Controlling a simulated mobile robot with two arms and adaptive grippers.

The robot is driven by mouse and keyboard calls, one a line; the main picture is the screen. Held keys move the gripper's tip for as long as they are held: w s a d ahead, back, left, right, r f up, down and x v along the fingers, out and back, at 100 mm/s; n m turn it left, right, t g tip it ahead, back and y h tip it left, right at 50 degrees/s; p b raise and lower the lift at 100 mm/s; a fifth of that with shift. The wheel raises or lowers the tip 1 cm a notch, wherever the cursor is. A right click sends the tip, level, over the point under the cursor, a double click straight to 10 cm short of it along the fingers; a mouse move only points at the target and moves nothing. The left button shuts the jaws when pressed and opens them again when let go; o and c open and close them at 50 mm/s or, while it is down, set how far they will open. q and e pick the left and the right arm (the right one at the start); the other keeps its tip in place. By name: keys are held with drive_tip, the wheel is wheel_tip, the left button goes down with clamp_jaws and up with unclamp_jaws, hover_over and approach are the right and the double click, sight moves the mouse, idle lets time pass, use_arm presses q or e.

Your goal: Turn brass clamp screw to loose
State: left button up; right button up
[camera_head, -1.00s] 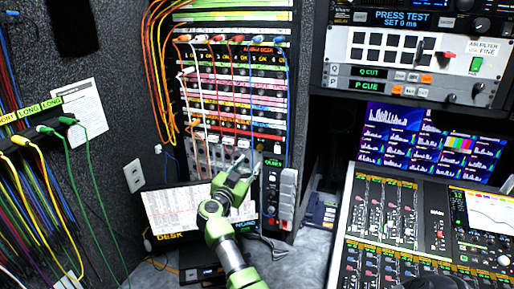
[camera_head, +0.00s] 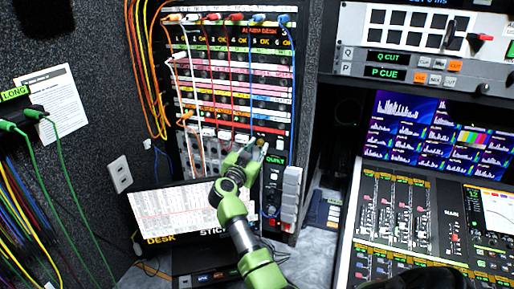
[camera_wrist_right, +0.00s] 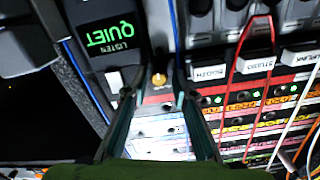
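The brass clamp screw (camera_wrist_right: 159,79) is a small round golden knob on the rack panel, beside the black QUIET display (camera_wrist_right: 108,38) in the right wrist view. My right gripper (camera_wrist_right: 156,88) is open, with one finger on each side of the screw. I cannot tell whether either finger touches it. In the head view my right gripper (camera_head: 257,150) is up against the lower rack panel, just left of the QUIET unit (camera_head: 273,174), and largely covers the screw area. My left gripper is not in view.
Patch cables (camera_head: 230,80) hang down the patch panel just above and left of my gripper. The mixing console (camera_head: 400,225) and monitors (camera_head: 435,135) are at the right. A wall socket (camera_head: 120,174) is at the left.

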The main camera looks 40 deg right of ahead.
clamp_jaws()
drive_tip(key=shift+m, duration=0.3)
